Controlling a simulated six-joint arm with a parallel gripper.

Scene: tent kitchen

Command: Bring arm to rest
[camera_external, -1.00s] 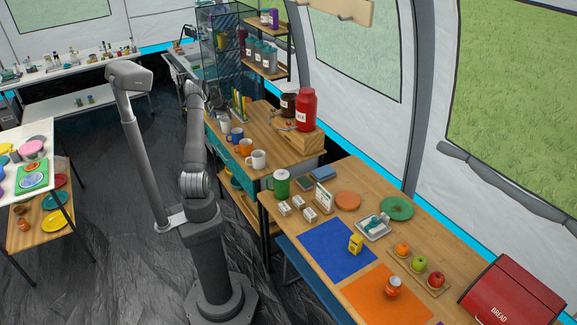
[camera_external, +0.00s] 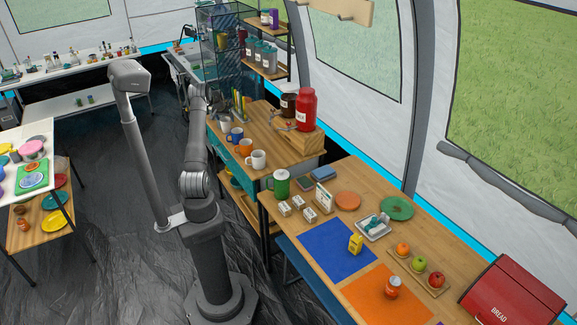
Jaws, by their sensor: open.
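My arm (camera_external: 196,140) stands upright on its base, left of the wooden counters. Its lower link rises from the shoulder to a bend near the left end of the mug counter. The part beyond the bend points away from the camera and is largely hidden. I cannot make out my gripper or its fingers. Nothing held shows at the visible part of the arm.
The mug counter (camera_external: 262,126) is close on the right, with mugs, a red jar (camera_external: 306,110) and utensils. The front counter (camera_external: 330,205) holds a blue mat (camera_external: 335,247), an orange mat (camera_external: 368,297), fruit and a bread box (camera_external: 513,295). Dark floor lies left.

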